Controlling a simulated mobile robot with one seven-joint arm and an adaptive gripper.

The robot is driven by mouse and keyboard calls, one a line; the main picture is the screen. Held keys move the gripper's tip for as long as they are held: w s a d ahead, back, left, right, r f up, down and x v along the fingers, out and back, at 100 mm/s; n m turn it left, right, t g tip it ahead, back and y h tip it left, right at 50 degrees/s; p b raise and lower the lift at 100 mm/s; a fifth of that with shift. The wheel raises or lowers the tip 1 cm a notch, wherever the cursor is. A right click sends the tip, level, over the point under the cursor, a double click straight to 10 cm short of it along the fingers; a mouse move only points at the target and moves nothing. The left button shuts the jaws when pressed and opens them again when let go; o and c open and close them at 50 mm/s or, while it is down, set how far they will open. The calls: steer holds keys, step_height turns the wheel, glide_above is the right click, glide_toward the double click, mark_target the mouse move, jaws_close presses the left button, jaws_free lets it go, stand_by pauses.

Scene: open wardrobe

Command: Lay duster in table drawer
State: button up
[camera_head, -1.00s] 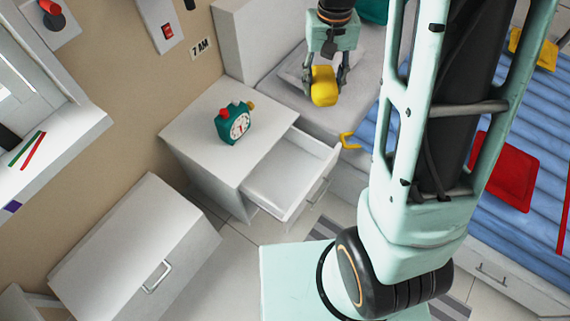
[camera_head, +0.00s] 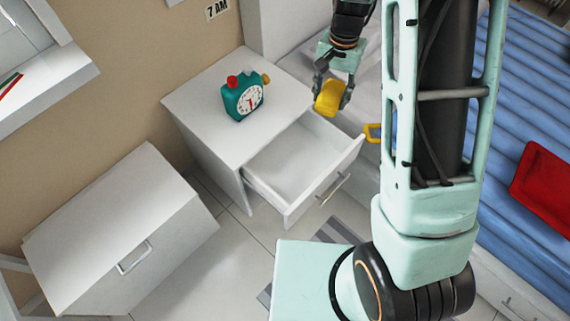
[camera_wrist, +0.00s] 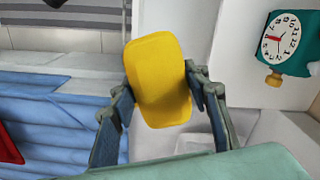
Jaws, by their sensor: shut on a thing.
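The duster (camera_head: 328,97) is a yellow block with rounded edges. My gripper (camera_head: 333,92) is shut on it, with one finger on each side; the wrist view shows the duster (camera_wrist: 158,80) between the two fingers (camera_wrist: 160,92). The table drawer (camera_head: 300,165) is pulled out from the white bedside table (camera_head: 205,110), and its visible inside is empty. In the head view the duster appears at the drawer's upper right corner, held above it. I cannot tell its exact height.
A teal alarm clock (camera_head: 244,97) stands on the table top. A yellow hooked item (camera_head: 373,133) sits by the bed edge, right of the drawer. The blue bed (camera_head: 520,110) with a red item (camera_head: 545,185) lies to the right. A white cabinet (camera_head: 110,225) stands at lower left.

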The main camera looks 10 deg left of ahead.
mark_target(296, 166)
steer(key=a+f+m+b, duration=0.1)
steer(key=a+f+b, duration=0.1)
steer(key=f+b, duration=0.5)
steer(key=w+a+f+m+b, duration=0.1)
steer(key=a+f+b, duration=0.2)
steer(key=f, duration=1.7)
steer(key=a+f+m+b, duration=0.2)
steer(key=a+f+b, duration=0.1)
steer(key=f+b, duration=0.7)
steer(key=shift+w+f+b, duration=0.2)
steer(key=shift+f, duration=0.7)
steer(key=shift+w+f+b, duration=0.15)
steer(key=shift+f, duration=0.7)
steer(key=shift+f, duration=0.15)
steer(key=shift+f, duration=0.1)
steer(key=o, duration=1.2)
step_height(296, 166, up, 12)
steer(key=p, duration=0.4)
steer(key=shift+r, duration=0.25)
